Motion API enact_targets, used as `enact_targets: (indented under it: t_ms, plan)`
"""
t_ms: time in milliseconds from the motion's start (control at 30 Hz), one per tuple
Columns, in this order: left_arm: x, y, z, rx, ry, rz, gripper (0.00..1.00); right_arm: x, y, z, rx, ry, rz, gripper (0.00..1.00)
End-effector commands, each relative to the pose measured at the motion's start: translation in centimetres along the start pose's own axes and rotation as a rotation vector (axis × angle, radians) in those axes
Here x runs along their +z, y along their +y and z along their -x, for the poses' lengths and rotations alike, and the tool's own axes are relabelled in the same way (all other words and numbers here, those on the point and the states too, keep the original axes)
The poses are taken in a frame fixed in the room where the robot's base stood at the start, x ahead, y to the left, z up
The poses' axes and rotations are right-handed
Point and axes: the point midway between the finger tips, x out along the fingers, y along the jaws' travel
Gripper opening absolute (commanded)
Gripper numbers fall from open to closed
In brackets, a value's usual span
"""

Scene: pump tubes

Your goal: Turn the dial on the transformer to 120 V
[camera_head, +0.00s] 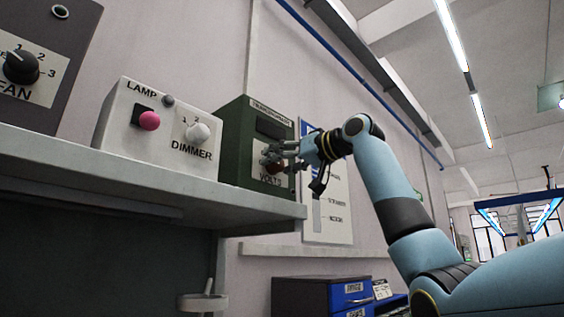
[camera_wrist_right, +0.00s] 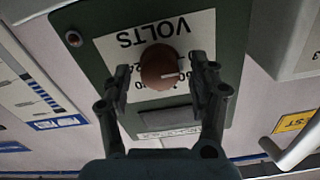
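The transformer (camera_head: 236,135) is a dark green box on the shelf, with a white VOLTS plate on its front. In the right wrist view the transformer (camera_wrist_right: 232,22) and its lettering appear upside down. My right gripper (camera_wrist_right: 161,80) is open, one finger on each side of the dial, with small gaps showing. In the head view the right gripper (camera_head: 277,158) is at the transformer's front. My left gripper is out of view.
A white lamp and dimmer box (camera_head: 158,132) stands left of the transformer on the grey shelf (camera_head: 130,172). A dark fan panel (camera_head: 70,25) is farther left. A wall chart (camera_head: 338,205) hangs behind my right arm. Blue-fronted drawers (camera_head: 348,294) are below.

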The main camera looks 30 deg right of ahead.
Motion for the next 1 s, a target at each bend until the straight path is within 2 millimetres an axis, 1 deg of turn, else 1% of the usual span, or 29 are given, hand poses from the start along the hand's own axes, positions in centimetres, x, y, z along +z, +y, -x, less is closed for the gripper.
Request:
enact_targets:
  t_ms: [33,67,400,433,633,767,1000]
  plan:
    - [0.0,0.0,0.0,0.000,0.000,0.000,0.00,0.0,0.0,0.0,0.000,0.000,0.000,0.56]
    - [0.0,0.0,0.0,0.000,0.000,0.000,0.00,0.0,0.0,0.0,0.000,0.000,0.000,0.52]
    - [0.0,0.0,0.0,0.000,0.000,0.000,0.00,0.0,0.0,0.0,0.000,0.000,0.000,0.07]
    - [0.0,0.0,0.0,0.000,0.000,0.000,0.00,0.0,0.0,0.0,0.000,0.000,0.000,0.06]
    - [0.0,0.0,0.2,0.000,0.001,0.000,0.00,0.0,0.0,0.0,0.000,-0.001,-0.014,0.06]
    - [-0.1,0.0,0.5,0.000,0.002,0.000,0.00,-0.1,0.0,0.0,0.000,-0.001,-0.053,0.06]
    - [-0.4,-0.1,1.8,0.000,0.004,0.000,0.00,-0.2,0.1,0.0,0.001,-0.001,-0.208,0.06]
